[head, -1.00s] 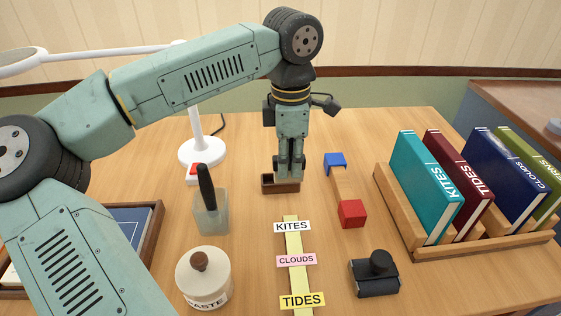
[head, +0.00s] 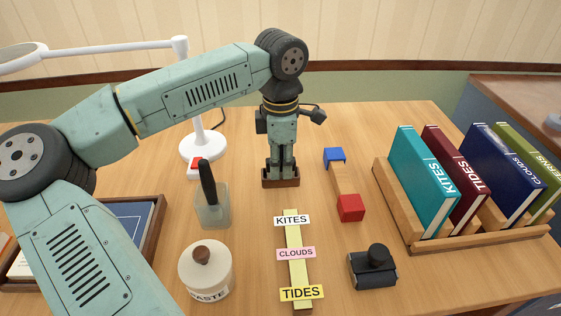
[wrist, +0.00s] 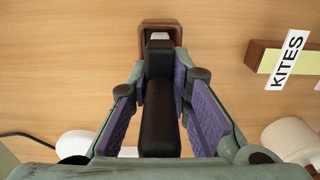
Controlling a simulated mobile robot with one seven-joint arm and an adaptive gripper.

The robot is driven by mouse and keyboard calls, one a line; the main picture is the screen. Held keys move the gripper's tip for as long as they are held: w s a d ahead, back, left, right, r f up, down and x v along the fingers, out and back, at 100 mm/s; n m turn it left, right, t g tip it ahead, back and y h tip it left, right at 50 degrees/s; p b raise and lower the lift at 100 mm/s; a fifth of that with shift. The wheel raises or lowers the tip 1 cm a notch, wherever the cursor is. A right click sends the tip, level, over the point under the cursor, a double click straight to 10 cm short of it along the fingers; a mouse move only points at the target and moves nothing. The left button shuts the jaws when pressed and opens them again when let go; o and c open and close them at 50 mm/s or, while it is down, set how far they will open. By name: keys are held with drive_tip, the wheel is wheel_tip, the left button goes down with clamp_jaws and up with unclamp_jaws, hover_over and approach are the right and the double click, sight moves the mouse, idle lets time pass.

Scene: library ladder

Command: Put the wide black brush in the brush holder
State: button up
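My gripper (head: 282,170) points down at a small brown open box (head: 281,183), which appears to be the brush holder. In the wrist view, the purple finger pads of my gripper (wrist: 161,85) flank a thick black bar (wrist: 158,115), which looks like the wide black brush held upright. Its far end overlaps the brown box (wrist: 177,35), where a whitish patch shows inside. I cannot tell how deep the brush is in the box. A separate black-handled tool (head: 208,180) stands in a translucent grey cup (head: 213,212) on the left.
A paste jar (head: 205,272) stands at front left, a lamp (head: 198,148) behind. A label strip (head: 296,265) lies in the centre. A blue-and-red-ended wooden piece (head: 341,181), a black knobbed block (head: 373,268) and a book rack (head: 480,238) are to the right.

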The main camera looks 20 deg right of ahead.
drive_tip(key=o, duration=0.4)
wheel_tip(320, 180, up, 12)
drive_tip(key=shift+r, duration=0.2)
idle(0.5)
